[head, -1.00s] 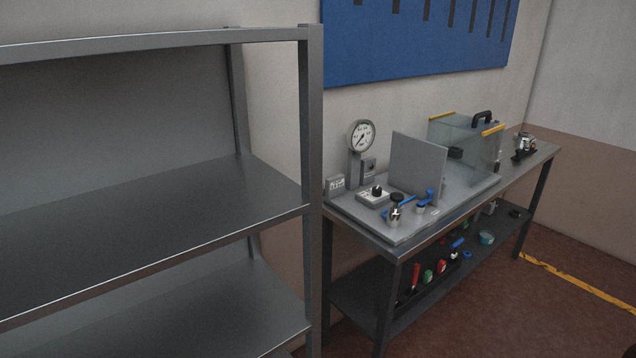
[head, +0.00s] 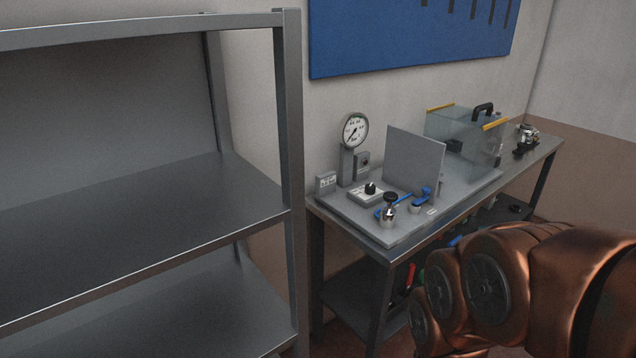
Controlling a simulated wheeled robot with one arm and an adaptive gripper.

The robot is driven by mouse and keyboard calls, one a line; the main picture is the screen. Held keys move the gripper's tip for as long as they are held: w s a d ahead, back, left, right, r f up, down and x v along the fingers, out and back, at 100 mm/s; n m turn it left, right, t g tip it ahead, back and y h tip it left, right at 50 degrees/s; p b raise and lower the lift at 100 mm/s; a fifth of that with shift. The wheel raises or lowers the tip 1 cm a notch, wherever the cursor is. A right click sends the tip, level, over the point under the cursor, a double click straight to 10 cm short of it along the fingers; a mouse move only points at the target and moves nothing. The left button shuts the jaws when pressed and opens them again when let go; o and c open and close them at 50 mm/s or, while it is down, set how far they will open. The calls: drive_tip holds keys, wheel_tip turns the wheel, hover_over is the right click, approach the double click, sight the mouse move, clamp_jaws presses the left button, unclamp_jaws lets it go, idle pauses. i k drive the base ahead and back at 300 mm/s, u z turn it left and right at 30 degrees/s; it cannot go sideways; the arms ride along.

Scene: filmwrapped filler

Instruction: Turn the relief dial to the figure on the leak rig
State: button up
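The leak rig stands on a grey plate (head: 400,236) at the near end of a metal workbench. A round white pressure gauge (head: 355,130) with a dark needle tops a grey post. A small black knob (head: 370,188) sits on a light box in front of it. A black-topped metal valve (head: 389,209) stands nearer the plate's front corner, beside blue lever handles (head: 423,197). I cannot tell which knob is the relief dial. A small sign (head: 326,182) stands at the left, its figure too small to read. My gripper is not in view; only my copper-coloured arm shows at lower right.
An empty grey shelf unit (head: 290,120) fills the left side, close to the bench. An upright grey panel (head: 414,163) stands behind the valves. A clear guard box (head: 470,140) with a black handle is farther right. My arm hides much of the lower shelf.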

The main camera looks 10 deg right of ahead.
sight(371, 188)
drive_tip(key=z, duration=0.4)
drive_tip(key=i, duration=1.15)
drive_tip(key=u, duration=0.2)
